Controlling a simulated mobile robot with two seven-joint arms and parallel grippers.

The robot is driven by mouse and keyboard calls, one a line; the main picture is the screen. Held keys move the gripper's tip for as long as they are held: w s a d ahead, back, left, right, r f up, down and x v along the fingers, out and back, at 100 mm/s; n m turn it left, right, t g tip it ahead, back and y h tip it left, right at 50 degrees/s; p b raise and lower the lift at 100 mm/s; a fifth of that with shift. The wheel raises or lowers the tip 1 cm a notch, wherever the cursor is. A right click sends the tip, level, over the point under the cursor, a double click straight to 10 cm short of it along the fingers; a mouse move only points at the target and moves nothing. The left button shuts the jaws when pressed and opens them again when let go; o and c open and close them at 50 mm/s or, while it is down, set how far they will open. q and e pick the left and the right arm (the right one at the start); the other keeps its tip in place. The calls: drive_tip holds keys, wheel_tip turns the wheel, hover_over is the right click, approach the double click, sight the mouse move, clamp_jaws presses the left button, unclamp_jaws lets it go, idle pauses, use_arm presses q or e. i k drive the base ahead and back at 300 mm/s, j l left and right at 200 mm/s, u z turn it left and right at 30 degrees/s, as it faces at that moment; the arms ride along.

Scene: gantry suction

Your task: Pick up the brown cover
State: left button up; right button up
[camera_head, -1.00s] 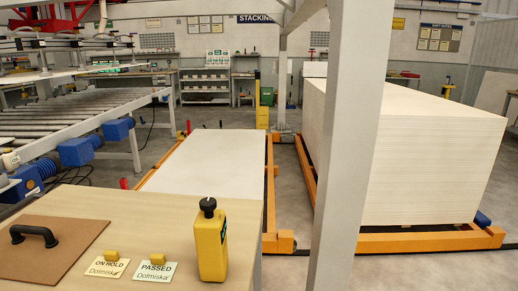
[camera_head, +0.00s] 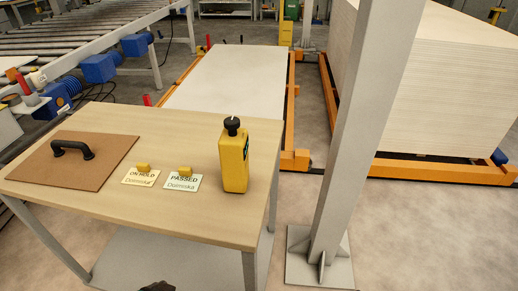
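The brown cover (camera_head: 95,172) is a flat square brown board with a black arched handle (camera_head: 72,148) on top. It lies flat on the left part of the light wooden table (camera_head: 150,222). Its whole outline shows and nothing covers it. Neither of my grippers can be made out in the head view. A small dark shape shows at the bottom edge, too cut off to identify.
On the table, right of the cover, are an ON HOLD card (camera_head: 140,177), a PASSED card (camera_head: 182,182) and a yellow bottle-like device (camera_head: 235,160) with a black knob. A grey post (camera_head: 355,140) stands right of the table. Floor is clear at lower right.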

sight(72, 160)
drive_tip(key=u, duration=1.5)
drive_tip(key=j, duration=0.1)
